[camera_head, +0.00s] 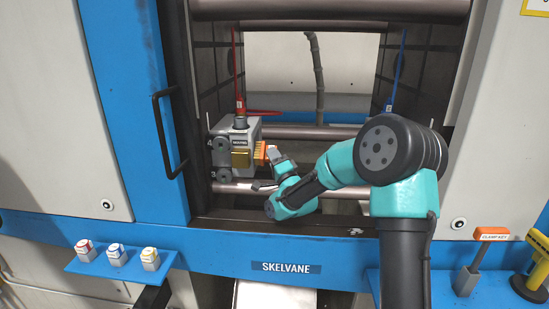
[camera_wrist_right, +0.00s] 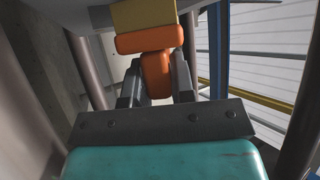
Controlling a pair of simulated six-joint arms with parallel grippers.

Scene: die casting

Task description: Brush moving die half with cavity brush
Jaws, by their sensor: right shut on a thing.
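A grey die half (camera_head: 245,133) with a dark label hangs on the left side of the machine opening. There the brush's wider orange head points away from me, against a tan block (camera_wrist_right: 144,14); I cannot tell whether that is bristles or die. My left gripper is not in view.
Steel tie bars (camera_head: 310,132) cross the opening. A red hose (camera_head: 235,65) hangs at left and a blue one (camera_head: 399,70) at right. A blue shelf with several small blocks (camera_head: 116,255) and an orange-topped clamp key (camera_head: 468,278) stand in front.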

